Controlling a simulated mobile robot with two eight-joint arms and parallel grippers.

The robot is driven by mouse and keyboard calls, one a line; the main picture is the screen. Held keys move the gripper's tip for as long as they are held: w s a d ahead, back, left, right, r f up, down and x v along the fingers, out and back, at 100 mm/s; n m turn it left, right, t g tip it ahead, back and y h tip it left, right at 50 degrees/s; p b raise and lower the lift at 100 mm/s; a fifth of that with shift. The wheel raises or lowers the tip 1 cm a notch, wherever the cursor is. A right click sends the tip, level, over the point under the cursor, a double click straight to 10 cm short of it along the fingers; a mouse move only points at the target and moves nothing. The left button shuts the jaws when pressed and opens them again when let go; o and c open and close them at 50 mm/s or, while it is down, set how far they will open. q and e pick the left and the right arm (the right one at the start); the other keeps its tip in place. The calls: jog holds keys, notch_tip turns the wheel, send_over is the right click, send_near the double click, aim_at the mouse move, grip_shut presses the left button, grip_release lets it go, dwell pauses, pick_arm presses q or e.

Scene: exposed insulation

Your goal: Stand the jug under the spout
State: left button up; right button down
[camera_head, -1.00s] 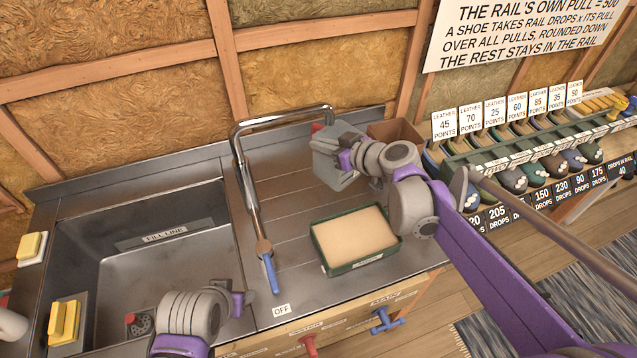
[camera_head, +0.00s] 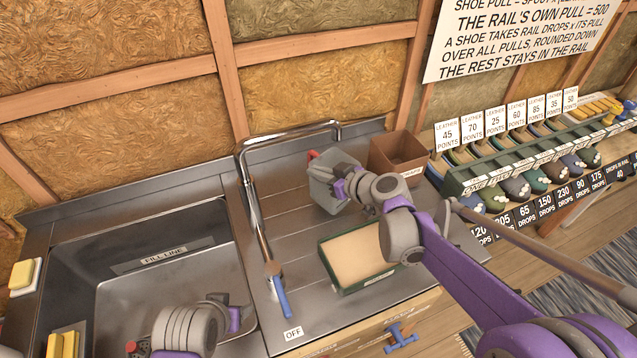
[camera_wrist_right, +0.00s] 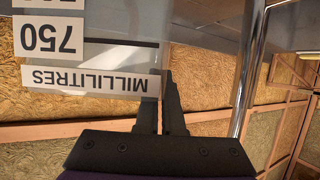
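The jug (camera_head: 326,188) is a grey, squarish container with a red part at its upper left. It looks upright, just below the spout's end in the head view; I cannot tell whether its base touches the counter. The chrome spout (camera_head: 290,134) arches over the counter and ends behind the jug's top. My right gripper (camera_head: 340,186) is at the jug's right side, its fingers nearly together. The wrist view shows these fingers (camera_wrist_right: 163,102) against the jug's labelled wall (camera_wrist_right: 98,60); the exact grip is hidden. My left gripper (camera_head: 238,319) is over the sink, its fingertips unclear.
A green-rimmed tray (camera_head: 345,289) sits in front of the jug, under my right arm. A brown box (camera_head: 399,150) stands right of the jug. The spout's blue lever (camera_head: 281,297) is by the OFF label. The sink (camera_head: 130,268) lies left.

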aim_at(308, 179)
jog(key=shift+f, duration=1.65)
jog(key=shift+f, duration=0.2)
jog(key=c, duration=1)
grip_release()
jog(key=shift+c, duration=0.2)
